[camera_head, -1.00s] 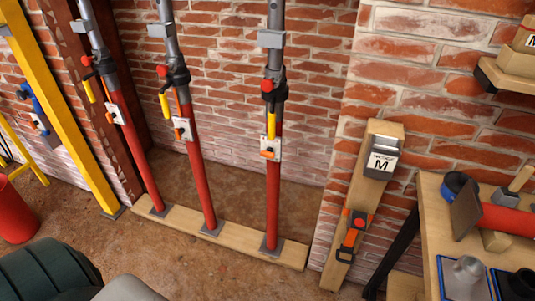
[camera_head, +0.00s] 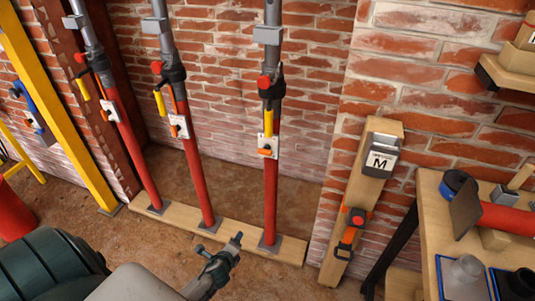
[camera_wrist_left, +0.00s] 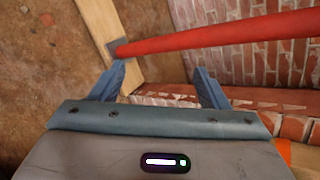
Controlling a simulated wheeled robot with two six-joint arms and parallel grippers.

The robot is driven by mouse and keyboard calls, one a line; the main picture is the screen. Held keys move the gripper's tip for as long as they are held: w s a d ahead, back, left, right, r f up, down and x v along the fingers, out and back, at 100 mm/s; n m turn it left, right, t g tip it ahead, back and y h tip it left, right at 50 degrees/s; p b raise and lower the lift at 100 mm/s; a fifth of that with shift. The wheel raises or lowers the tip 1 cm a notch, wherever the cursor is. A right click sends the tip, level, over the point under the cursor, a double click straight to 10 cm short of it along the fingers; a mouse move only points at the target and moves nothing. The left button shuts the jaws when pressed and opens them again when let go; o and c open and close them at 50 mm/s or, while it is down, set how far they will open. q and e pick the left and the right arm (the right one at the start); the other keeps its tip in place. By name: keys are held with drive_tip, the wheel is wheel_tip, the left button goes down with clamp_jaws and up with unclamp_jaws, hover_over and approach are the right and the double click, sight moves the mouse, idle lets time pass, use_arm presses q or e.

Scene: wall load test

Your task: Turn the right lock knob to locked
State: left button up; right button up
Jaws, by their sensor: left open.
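The right prop (camera_head: 271,195) is a red lower tube with a grey upper tube, upright on a wooden sill plank. A white plate (camera_head: 268,141) on it carries a small orange lock knob (camera_head: 265,152), below a yellow handle (camera_head: 268,122). My left gripper (camera_head: 222,250) is low in front of the sill, left of the right prop's foot and well below the knob. In the left wrist view its fingers (camera_wrist_left: 160,85) are apart and empty, with a red tube (camera_wrist_left: 215,35) beyond them. My right gripper is not in view.
Two similar props, the middle one (camera_head: 194,170) and the left one (camera_head: 133,155), stand on the same sill plank (camera_head: 180,222). A wooden board (camera_head: 362,200) with a grey M-marked box leans on the brick wall at right. A workbench (camera_head: 430,215) stands far right.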

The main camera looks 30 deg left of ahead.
use_arm(q)
drive_tip(key=w+r+m+t, duration=0.2)
drive_tip(key=w+r+m, duration=0.2)
drive_tip(key=r, duration=0.4)
drive_tip(key=w+r+m+t, duration=0.2)
drive_tip(key=w+r+m, duration=0.25)
drive_tip(key=r, duration=0.25)
drive_tip(key=m+t, duration=0.3)
drive_tip(key=m, duration=0.3)
approach(264, 154)
drive_tip(key=x, duration=0.8)
drive_tip(key=shift+w, duration=0.2)
drive_tip(key=shift+w+a, duration=0.15)
drive_tip(key=shift+w, duration=0.3)
drive_tip(key=shift+c, duration=1.1)
drive_tip(key=c, duration=0.7)
drive_tip(key=shift+n, duration=0.25)
drive_tip(key=shift+c, duration=0.4)
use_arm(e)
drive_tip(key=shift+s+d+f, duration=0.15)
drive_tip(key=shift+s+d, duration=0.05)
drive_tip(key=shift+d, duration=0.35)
